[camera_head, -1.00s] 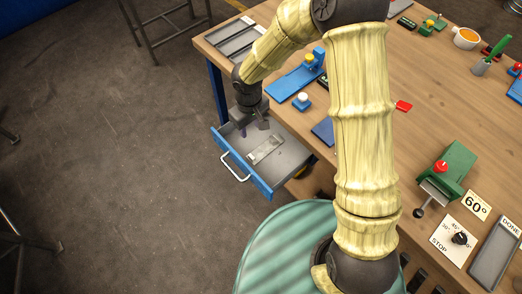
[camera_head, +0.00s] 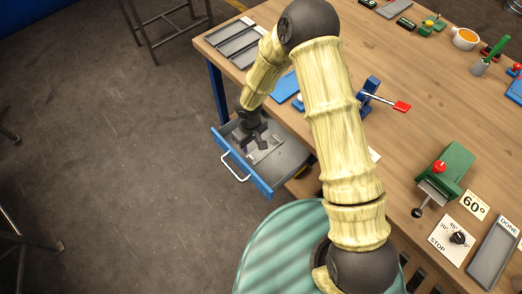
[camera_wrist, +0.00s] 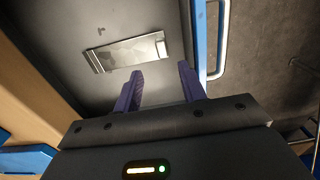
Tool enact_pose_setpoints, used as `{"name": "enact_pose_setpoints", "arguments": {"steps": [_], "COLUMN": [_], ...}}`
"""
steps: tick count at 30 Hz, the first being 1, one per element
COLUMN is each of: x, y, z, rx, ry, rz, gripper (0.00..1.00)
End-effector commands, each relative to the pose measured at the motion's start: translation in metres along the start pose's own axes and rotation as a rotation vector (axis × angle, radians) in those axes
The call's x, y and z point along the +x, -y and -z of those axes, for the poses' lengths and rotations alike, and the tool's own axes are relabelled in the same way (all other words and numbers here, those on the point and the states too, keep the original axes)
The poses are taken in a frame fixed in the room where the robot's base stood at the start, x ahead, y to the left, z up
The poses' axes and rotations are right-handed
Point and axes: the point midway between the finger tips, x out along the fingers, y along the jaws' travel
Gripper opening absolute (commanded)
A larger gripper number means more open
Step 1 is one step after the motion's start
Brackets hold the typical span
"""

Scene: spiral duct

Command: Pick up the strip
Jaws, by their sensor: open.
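The strip (camera_wrist: 126,53) is a flat, shiny metal piece with a pale band near each end. It lies on the floor of an open grey drawer (camera_head: 288,163) with a blue front. In the head view the strip (camera_head: 266,155) is partly hidden by my gripper. My gripper (camera_head: 256,146) is over the drawer, above the strip. In the wrist view its two purple fingers (camera_wrist: 161,88) are spread apart with nothing between them, and the strip lies beyond the fingertips, more toward the left one.
The drawer's blue front (camera_head: 240,165) has a white handle (camera_head: 235,167) facing the open floor. The wooden table (camera_head: 420,100) stands above and to the right. It holds a grey tray (camera_head: 238,42), a blue clamp with a red-tipped lever (camera_head: 384,101) and a green device (camera_head: 449,168).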

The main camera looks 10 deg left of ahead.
Motion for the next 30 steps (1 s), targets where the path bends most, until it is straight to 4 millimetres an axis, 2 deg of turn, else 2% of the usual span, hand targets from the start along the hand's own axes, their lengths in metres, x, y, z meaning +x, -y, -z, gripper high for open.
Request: {"name": "enact_pose_setpoints", "arguments": {"steps": [3, 6, 15, 19, 30], "x": [0.017, 0.023, 0.024, 0.031, 0.074], "y": [0.001, 0.000, 0.000, 0.001, 0.004], "z": [0.000, 0.000, 0.000, -0.001, -0.004], "rx": [-0.002, -0.001, 0.000, -0.003, -0.002], "ry": [0.001, 0.000, 0.000, 0.001, 0.000], "rz": [0.000, 0.000, 0.000, 0.000, 0.000], "gripper": [0.41, 0.41, 0.41, 0.41, 0.41]}}
